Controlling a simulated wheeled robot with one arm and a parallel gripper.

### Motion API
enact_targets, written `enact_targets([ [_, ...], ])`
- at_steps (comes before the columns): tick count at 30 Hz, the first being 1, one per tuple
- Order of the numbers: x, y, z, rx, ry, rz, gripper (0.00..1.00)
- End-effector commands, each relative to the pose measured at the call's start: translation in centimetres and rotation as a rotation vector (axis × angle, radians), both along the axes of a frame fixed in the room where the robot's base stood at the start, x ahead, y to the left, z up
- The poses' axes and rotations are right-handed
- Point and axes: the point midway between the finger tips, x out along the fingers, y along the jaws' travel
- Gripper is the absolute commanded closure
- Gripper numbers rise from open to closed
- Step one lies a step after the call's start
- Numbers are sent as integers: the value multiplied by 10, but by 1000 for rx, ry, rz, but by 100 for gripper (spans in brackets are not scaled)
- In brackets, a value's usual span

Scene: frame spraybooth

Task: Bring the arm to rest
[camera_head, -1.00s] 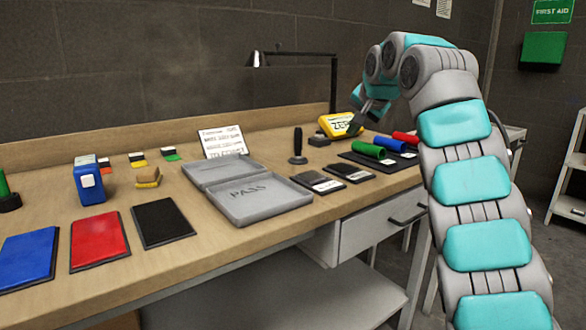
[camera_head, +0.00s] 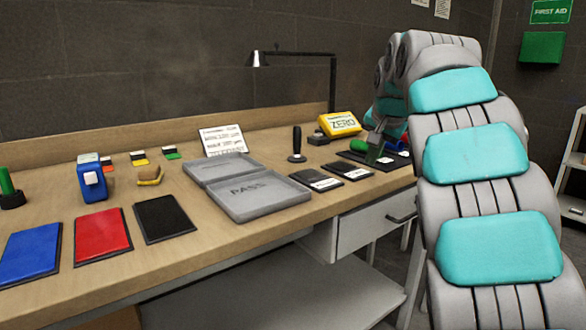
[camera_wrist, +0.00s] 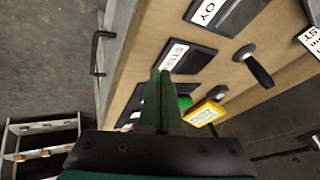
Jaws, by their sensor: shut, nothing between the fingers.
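My gripper (camera_head: 377,143) hangs at the right part of the bench, in front of the black mat with the coloured rollers. In the wrist view its two fingers (camera_wrist: 160,76) lie together with nothing between them. My arm folds down from above on the right of the head view and hides most of the rollers. A piece of the green roller (camera_wrist: 184,102) shows beside the fingers in the wrist view. I cannot tell whether the fingers touch anything.
The yellow box marked ZERO (camera_head: 340,124) stands behind and left of my gripper. A black-handled stamp (camera_head: 297,145), a grey PASS case (camera_head: 260,206) and two dark labelled pads stand further left. A shelf rack (camera_head: 572,160) is at the far right.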

Motion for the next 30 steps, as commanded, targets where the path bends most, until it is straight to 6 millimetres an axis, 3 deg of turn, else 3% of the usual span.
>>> enact_targets([
  [14, -159, -3, -97, -59, 272, 80, 100],
  [23, -283, 14, -177, -91, 458, 247, 100],
  [30, -392, 29, -242, -124, 608, 445, 100],
])
